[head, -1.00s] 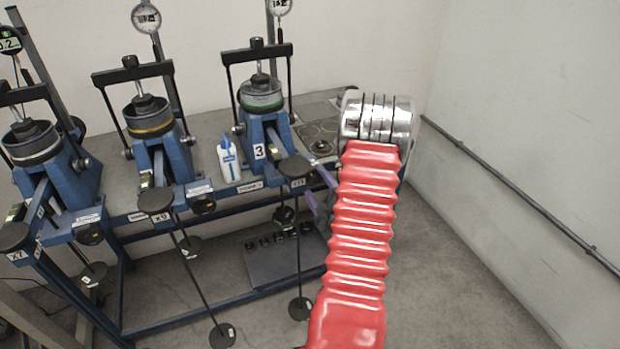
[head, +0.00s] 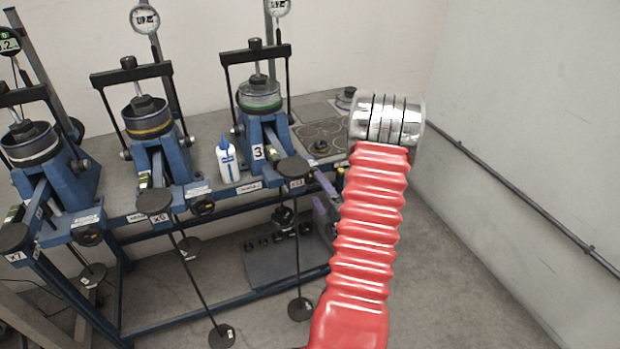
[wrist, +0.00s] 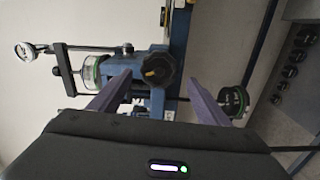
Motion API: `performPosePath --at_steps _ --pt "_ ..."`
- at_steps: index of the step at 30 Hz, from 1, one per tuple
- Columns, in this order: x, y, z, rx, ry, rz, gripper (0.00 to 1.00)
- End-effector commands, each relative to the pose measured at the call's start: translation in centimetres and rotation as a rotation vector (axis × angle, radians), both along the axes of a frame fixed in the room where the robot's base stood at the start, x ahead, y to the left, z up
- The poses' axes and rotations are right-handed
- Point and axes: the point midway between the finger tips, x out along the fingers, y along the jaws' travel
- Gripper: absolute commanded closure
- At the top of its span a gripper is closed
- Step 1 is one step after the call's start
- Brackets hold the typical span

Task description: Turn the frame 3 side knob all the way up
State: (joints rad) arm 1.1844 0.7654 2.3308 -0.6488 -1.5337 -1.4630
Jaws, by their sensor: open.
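Frame 3 (head: 262,135) is the blue lever frame with the "3" label, at the right end of the row. My gripper (head: 322,198) is open, with purple fingers, to the right of frame 3. It also shows in the wrist view (wrist: 158,80), its fingers apart with nothing held.
A white bottle (head: 227,160) stands on the bench left of frame 3. A black pan (head: 293,168) and a hanging weight (head: 300,308) are in front of the frame. In the wrist view, a green-banded weight (wrist: 233,100) is close to the right finger.

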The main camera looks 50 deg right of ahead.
Motion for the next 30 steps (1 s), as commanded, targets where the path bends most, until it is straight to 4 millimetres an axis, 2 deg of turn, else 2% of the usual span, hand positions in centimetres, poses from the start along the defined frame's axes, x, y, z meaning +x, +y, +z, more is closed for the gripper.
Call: performPosePath --at_steps 15,20,30 --pt "-2.2 1.3 0.0 -0.553 0.329 0.0 0.3" --pt "-2.3 1.4 0.1 -0.609 0.361 0.0 0.3" --pt "-2.3 1.3 0.1 -0.611 0.362 0.001 0.3"
